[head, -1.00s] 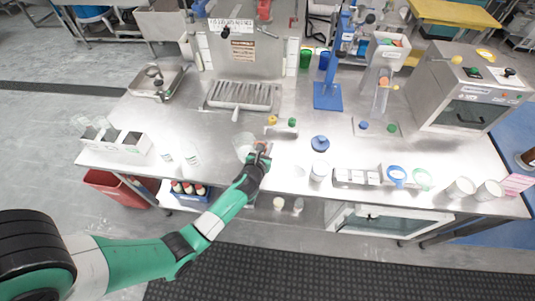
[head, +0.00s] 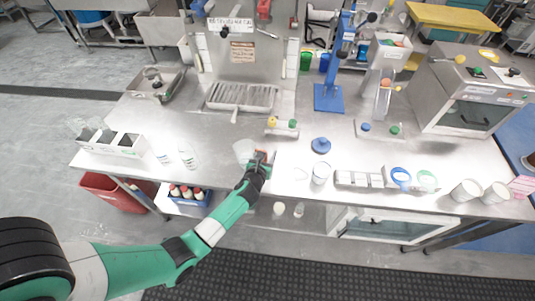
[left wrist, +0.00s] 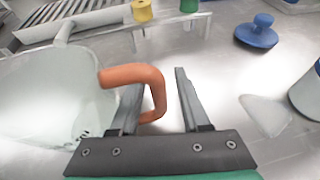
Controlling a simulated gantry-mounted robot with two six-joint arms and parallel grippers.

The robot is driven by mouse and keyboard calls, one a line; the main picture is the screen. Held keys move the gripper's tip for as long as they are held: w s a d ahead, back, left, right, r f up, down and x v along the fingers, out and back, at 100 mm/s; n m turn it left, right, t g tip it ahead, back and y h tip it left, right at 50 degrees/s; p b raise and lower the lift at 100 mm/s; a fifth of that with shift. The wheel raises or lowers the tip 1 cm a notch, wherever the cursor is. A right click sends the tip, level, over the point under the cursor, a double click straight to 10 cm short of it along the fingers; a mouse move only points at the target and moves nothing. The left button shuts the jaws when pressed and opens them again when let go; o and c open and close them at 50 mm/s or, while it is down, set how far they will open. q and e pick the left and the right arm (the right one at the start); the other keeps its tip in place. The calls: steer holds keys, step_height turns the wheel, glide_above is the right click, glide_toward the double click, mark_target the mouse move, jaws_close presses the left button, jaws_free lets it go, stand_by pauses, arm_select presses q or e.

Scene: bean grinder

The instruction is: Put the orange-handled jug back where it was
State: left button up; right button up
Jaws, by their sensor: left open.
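The jug (head: 243,150) is a translucent whitish vessel standing on the steel bench near its front edge. It fills the left side of the left wrist view (left wrist: 50,100), where its orange handle (left wrist: 156,84) points right. My left gripper (head: 260,158) is at the handle. In the left wrist view its fingers (left wrist: 158,100) are apart, with the outer part of the handle between them. The left finger appears to pass inside the handle loop. The right finger is clear of the handle. My right gripper is not in view.
A stand with yellow and green knobs (head: 283,127) is just behind the jug. A blue round lid (head: 320,146) and a clear cup (head: 320,173) are to the right. A slotted drain tray (head: 243,97) lies behind. Bare bench lies left of the jug.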

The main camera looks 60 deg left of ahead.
arm_select(q)
steer(key=shift+r, duration=0.1)
steer(key=shift+s+d+r, duration=0.1)
steer(key=shift+r, duration=0.1)
steer(key=p+v, duration=0.4)
steer(key=v, duration=0.7)
steer(key=shift+s+d+p, duration=0.25)
steer(key=shift+s+p, duration=0.1)
